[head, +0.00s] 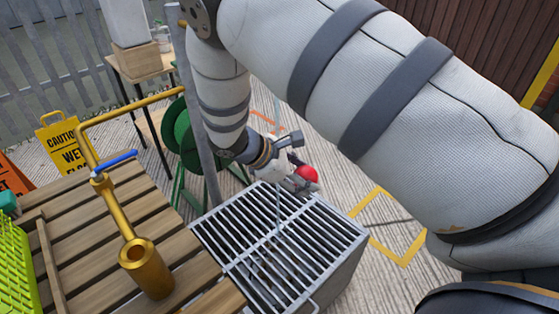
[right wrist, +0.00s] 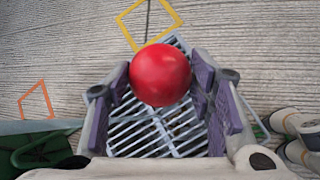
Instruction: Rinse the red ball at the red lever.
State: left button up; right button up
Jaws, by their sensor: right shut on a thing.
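The red ball (head: 306,175) is held in my right gripper (head: 299,182), above the far right part of a metal grate. In the right wrist view the ball (right wrist: 160,75) sits between the tips of the purple-padded fingers (right wrist: 158,88), with the grate below it. A thin pale vertical streak (head: 277,205) shows over the grate beside the gripper; I cannot tell whether it is running water. I see a blue lever (head: 115,163) on a brass pipe, but no red lever; my right arm covers much of the view. My left gripper is not in view.
The grate (head: 245,248) tops a grey box beside a slatted wooden table (head: 65,240). A brass spout (head: 145,265) stands on the table. A grey post (head: 197,120) and green reel (head: 180,135) stand behind. A yellow caution sign (head: 65,145) is at left.

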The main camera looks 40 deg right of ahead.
jog(key=s+r, duration=0.4)
jog(key=shift+s, duration=0.35)
